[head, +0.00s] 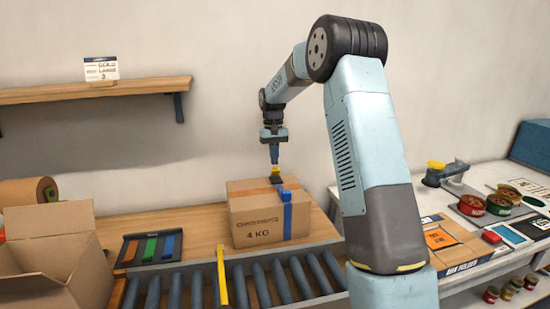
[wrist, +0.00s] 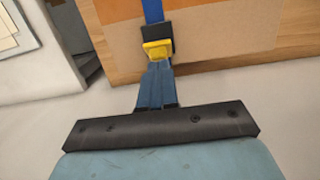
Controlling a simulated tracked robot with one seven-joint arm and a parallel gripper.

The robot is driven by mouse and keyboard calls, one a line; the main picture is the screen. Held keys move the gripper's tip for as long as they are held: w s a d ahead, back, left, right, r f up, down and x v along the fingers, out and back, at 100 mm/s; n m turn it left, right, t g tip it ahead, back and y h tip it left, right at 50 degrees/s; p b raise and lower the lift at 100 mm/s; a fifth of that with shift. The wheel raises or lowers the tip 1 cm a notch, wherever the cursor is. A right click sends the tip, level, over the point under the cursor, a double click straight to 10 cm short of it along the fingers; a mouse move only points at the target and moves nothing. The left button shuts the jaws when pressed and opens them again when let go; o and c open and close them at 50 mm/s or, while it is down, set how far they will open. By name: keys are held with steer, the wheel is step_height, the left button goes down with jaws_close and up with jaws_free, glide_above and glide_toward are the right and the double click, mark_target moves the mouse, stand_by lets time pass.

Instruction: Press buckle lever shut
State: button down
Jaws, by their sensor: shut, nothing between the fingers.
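A closed brown carton (head: 258,220) marked 4 KG stands on the wooden bench. A blue strap (head: 287,220) runs over its top and down its front; it also shows in the wrist view (wrist: 153,9). On the carton top sits a dark buckle (head: 276,180) with a yellow lever (head: 276,171). In the wrist view the buckle (wrist: 157,33) lies behind the yellow lever (wrist: 157,50). My gripper (head: 275,160) is shut and empty, pointing down. Its fingertips (wrist: 158,65) are right at the lever and hide part of it; contact cannot be told.
An open carton (head: 50,260) stands at the left beside a tray of coloured strips (head: 150,249). A roller conveyor (head: 240,285) with a yellow bar (head: 222,275) runs in front. Cans (head: 472,205) and cards lie at the right. A shelf (head: 95,91) hangs above.

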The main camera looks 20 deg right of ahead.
mark_target(277, 171)
steer(key=s+t, duration=0.2)
steer(key=t, duration=0.1)
steer(key=shift+s, duration=0.1)
steer(key=s+t, duration=0.1)
steer(key=s+f+t, duration=0.1)
steer(key=t, duration=0.1)
steer(key=shift+s+t, duration=0.15)
steer(key=shift+t, duration=0.15)
steer(key=shift+s+f, duration=0.55)
steer(key=shift+s, duration=0.05)
steer(key=shift+w, duration=0.2)
steer(key=shift+w+f, duration=0.1)
steer(key=shift+w, duration=0.55)
steer(key=s+r, duration=0.7)
